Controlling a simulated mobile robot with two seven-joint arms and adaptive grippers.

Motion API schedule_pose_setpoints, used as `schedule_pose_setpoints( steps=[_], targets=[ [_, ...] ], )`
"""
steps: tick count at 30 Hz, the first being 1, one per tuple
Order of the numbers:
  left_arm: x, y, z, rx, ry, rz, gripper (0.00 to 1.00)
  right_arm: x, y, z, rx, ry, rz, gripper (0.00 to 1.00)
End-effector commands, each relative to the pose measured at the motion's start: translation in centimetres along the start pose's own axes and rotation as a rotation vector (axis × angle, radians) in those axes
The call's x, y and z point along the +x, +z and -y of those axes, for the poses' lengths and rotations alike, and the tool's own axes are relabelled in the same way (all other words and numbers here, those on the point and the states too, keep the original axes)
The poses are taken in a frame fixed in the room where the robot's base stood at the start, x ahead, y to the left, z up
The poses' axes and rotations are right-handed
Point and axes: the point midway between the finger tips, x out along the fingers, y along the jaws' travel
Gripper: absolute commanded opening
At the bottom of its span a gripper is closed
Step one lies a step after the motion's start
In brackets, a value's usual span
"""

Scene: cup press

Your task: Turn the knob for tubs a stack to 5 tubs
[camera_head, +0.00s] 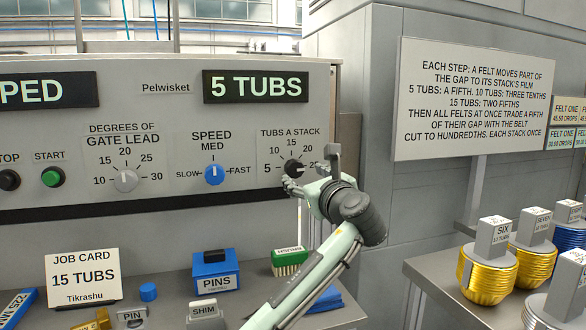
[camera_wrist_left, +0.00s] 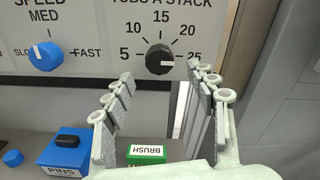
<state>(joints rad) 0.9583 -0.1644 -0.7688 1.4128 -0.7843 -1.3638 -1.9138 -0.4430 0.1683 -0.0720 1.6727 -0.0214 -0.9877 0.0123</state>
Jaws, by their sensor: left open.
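The black tubs-a-stack knob (camera_head: 293,168) is on the grey panel under the label TUBS A STACK, with marks from 5 to 25. It also shows in the left wrist view (camera_wrist_left: 160,59), where its pale mark appears to point right, towards the 25 side. The display (camera_head: 255,86) above it reads 5 TUBS. My left gripper (camera_head: 312,171) is open in front of the panel, close to the knob. In the left wrist view its fingers (camera_wrist_left: 160,78) stand apart to the left and right, with the knob between and slightly beyond their tips. My right gripper is not in view.
The blue speed knob (camera_head: 214,173) and grey gate lead knob (camera_head: 125,180) are left of it. Below stand a job card (camera_head: 83,279) reading 15 TUBS, a blue PINS box (camera_head: 216,279) and a green brush (camera_head: 289,258). Gold tub stacks (camera_head: 486,277) stand right.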

Motion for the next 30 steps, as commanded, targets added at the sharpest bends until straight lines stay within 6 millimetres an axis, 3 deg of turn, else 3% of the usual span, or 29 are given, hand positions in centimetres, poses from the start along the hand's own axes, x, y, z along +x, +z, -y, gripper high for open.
schedule_pose_setpoints(
  steps=[3,9,15,22,30],
  targets=[
    [2.1,0.1,-0.1,0.002,0.005,0.0,0.57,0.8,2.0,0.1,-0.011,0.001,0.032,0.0],
    [5.1,0.1,-0.1,0.001,0.004,-0.001,0.57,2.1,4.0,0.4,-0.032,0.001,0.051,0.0],
    [6.3,0.0,-0.1,-0.001,0.002,-0.001,0.57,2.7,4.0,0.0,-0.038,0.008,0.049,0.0],
    [6.4,0.0,-0.1,-0.001,0.001,-0.001,0.57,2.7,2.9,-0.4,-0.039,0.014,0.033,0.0],
    [6.4,0.0,-0.1,-0.001,0.001,-0.001,0.25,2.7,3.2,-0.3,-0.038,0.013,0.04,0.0]
  ],
)
